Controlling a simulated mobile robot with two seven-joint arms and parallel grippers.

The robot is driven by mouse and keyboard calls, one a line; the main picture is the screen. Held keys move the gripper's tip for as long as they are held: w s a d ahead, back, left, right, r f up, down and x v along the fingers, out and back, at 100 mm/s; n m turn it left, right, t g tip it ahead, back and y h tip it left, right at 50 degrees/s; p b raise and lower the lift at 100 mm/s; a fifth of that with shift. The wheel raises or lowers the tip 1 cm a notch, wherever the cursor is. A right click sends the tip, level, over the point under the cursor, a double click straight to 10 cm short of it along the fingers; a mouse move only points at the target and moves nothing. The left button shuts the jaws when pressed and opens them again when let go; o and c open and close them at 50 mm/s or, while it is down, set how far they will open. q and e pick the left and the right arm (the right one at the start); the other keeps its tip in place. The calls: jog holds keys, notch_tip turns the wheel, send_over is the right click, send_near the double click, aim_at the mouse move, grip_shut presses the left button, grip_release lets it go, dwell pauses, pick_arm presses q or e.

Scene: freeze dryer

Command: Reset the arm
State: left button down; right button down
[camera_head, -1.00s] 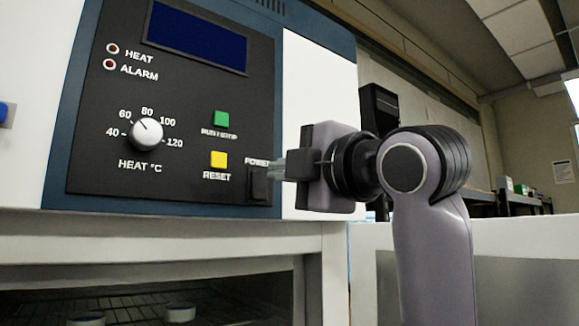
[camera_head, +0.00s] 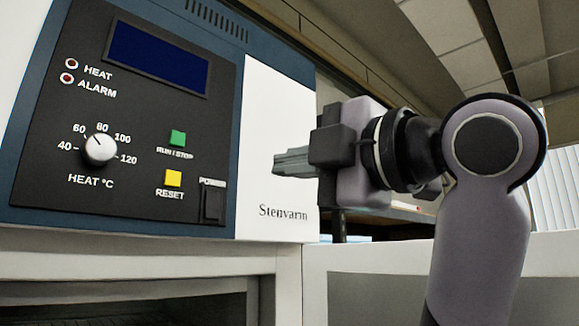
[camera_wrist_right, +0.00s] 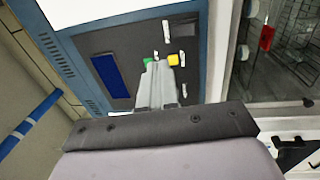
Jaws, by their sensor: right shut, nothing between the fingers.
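My right gripper (camera_head: 276,163) is shut and empty in the head view. It stands in front of the white panel to the right of the freeze dryer's control panel (camera_head: 134,188), apart from the buttons. In the right wrist view its closed fingers (camera_wrist_right: 157,68) point toward the control panel and overlap part of it. The black power switch (camera_head: 213,203), yellow reset button (camera_head: 173,178), green run/stop button (camera_head: 178,138) and white heat knob (camera_head: 100,149) show clear of the gripper in the head view. The left gripper is not in view.
The dark blue display (camera_head: 158,58) is blank. Below the panel is a white frame (camera_head: 150,257) with a dark chamber opening. In the right wrist view, wire racks and a red item (camera_wrist_right: 267,38) show at the upper right.

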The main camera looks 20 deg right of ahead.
dwell(0.3)
jog(key=w+f+m+g+p, duration=0.2)
jog(key=w+f+m, duration=0.4)
jog(key=w+f, duration=0.9)
jog(key=w+d+f+m+g+h+p, duration=0.1)
jog(key=w+f+m, duration=0.15)
jog(key=f, duration=0.95)
jog(key=w+d+f+m+h+p, duration=0.1)
jog(key=f+m+h, duration=0.15)
jog(key=f, duration=0.95)
jog(key=s+d+f+m+g+p, duration=0.1)
jog(key=s+f+m, duration=0.3)
jog(key=f, duration=0.7)
jog(key=s+d+f+m+g, duration=0.1)
jog(key=s+f, duration=0.5)
jog(key=f, duration=0.5)
jog(key=s+f+m+g+p, duration=0.1)
jog(key=s+f, duration=0.5)
jog(key=s, duration=0.3)
jog(key=s+f+m+g, duration=0.1)
jog(key=s+f+m, duration=0.1)
jog(key=s+f, duration=0.4)
jog(key=s+h, duration=0.1)
jog(key=s, duration=0.2)
jog(key=shift+s+m+g+p, duration=0.3)
jog(key=shift+s+p, duration=0.05)
jog(key=shift+s, duration=0.05)
